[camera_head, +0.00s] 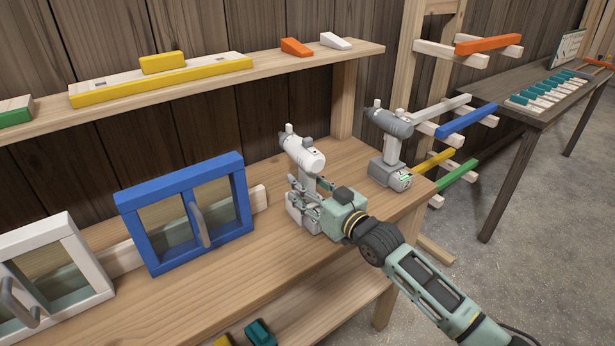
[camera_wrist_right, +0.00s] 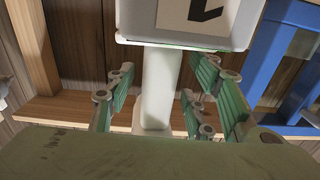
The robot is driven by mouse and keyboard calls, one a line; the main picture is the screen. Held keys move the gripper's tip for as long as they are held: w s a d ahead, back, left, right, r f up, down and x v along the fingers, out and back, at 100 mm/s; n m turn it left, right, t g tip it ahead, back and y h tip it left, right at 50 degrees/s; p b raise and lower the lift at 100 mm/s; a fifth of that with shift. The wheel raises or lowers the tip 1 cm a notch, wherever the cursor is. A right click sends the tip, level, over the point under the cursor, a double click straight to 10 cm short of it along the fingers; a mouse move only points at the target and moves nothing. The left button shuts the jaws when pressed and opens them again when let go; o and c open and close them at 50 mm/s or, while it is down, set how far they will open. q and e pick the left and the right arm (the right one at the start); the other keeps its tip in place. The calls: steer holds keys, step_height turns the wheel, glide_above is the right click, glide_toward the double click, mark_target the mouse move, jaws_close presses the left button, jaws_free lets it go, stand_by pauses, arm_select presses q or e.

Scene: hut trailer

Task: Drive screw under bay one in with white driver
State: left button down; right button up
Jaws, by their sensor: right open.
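The white driver (camera_head: 303,153) stands upright on the wooden workbench (camera_head: 235,275). My right gripper (camera_head: 308,193) is at its handle, with its fingers open on both sides. In the right wrist view the white handle (camera_wrist_right: 158,88) stands between the open fingers (camera_wrist_right: 155,100), with a gap on each side. The driver's boxy base (camera_wrist_right: 185,22) shows at the top of that view, with a dark mark on a pale label. I cannot make out the screw or a bay label. My left gripper is not in view.
A grey driver (camera_head: 390,148) stands close by on the right. A blue framed window (camera_head: 130,228) and a white one (camera_head: 72,245) stand on the left. A shelf (camera_head: 215,88) with coloured blocks runs above. A rack with coloured bars (camera_head: 467,117) stands beyond the bench.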

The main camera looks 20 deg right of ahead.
jaws_close()
stand_by(0.5)
steer(key=shift+w+r, duration=0.1)
steer(key=shift+r, duration=0.15)
